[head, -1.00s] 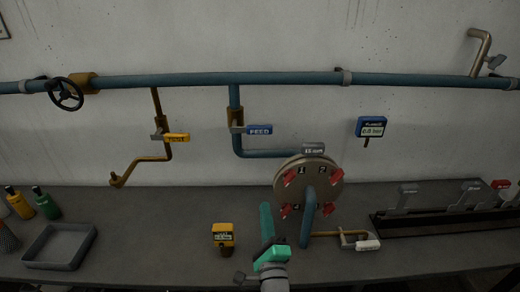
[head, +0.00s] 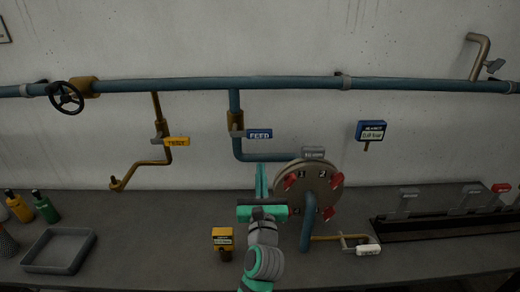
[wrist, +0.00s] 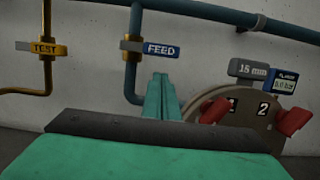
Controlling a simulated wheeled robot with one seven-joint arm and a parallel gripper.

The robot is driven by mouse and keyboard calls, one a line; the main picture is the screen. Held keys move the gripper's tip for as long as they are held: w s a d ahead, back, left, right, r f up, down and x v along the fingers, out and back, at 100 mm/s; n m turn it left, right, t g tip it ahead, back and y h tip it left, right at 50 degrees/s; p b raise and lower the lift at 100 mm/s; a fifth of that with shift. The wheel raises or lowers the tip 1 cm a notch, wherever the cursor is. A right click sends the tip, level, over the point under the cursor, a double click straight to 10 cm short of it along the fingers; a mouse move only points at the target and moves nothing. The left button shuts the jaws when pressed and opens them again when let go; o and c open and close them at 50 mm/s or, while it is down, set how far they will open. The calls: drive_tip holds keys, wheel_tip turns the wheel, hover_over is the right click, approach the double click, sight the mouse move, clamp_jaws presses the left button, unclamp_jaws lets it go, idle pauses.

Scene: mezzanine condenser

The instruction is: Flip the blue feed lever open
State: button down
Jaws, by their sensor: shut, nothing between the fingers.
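The blue feed lever (head: 260,134) is a blue tag marked FEED on a brass valve (head: 236,119). The valve sits on a blue pipe that drops from the main pipe. The lever lies level, pointing right, across the pipe. It also shows in the wrist view (wrist: 161,51), just above my fingers. My gripper (head: 261,168) is green, shut and empty. Its fingertips are below the lever and apart from it in the head view. In the wrist view my gripper (wrist: 162,80) points up toward the lever's underside; the exact gap cannot be told.
A yellow TEST lever (head: 177,142) is to the left. A round flange plate (head: 325,176) with red clamps stands close right of my gripper. A blue gauge (head: 371,131) hangs at right. A grey tray (head: 58,250) and a yellow meter (head: 222,238) are on the bench.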

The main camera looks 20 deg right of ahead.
sight(251, 134)
drive_tip(key=x, duration=1)
drive_tip(key=shift+w+a, duration=0.1)
idle(0.3)
